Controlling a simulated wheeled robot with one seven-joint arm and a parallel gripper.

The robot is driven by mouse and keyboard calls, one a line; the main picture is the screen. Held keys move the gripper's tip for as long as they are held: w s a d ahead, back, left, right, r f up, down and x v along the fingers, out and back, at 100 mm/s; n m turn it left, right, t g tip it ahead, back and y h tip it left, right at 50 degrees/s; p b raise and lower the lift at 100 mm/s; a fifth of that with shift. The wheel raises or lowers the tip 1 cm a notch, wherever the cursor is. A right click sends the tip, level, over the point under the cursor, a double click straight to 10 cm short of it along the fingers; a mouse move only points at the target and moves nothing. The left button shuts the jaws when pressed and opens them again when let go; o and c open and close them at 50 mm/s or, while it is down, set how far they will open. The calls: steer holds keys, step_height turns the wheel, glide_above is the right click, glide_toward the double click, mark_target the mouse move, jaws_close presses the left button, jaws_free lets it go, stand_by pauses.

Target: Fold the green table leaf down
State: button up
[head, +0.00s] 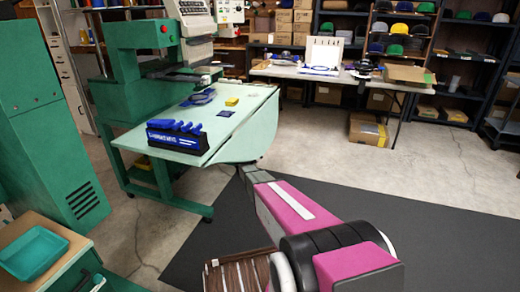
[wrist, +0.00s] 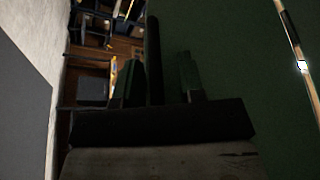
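The pale green table (head: 190,112) stands beside the green embroidery machine. Its leaf (head: 252,128) is on the right long side and slopes down from the tabletop edge, with a rounded lower corner; its exact angle is unclear. My gripper is at the leaf's lower edge in the head view, its fingertips hidden behind the leaf. In the dark wrist view, my gripper (wrist: 158,75) has its two fingers apart. A black bar (wrist: 153,45) shows between them; I cannot tell whether they touch it. A dark green surface (wrist: 245,80), perhaps the leaf's underside, fills the right.
On the tabletop are a black rack with blue handles (head: 177,137), a yellow block (head: 232,102) and a blue hoop (head: 200,97). A green cabinet (head: 45,110) and teal tray (head: 33,254) are at left. The dark mat (head: 430,230) is clear at right.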

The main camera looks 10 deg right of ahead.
steer(key=shift+s+d, duration=0.1)
steer(key=v, duration=1.1)
steer(key=shift+r, duration=0.1)
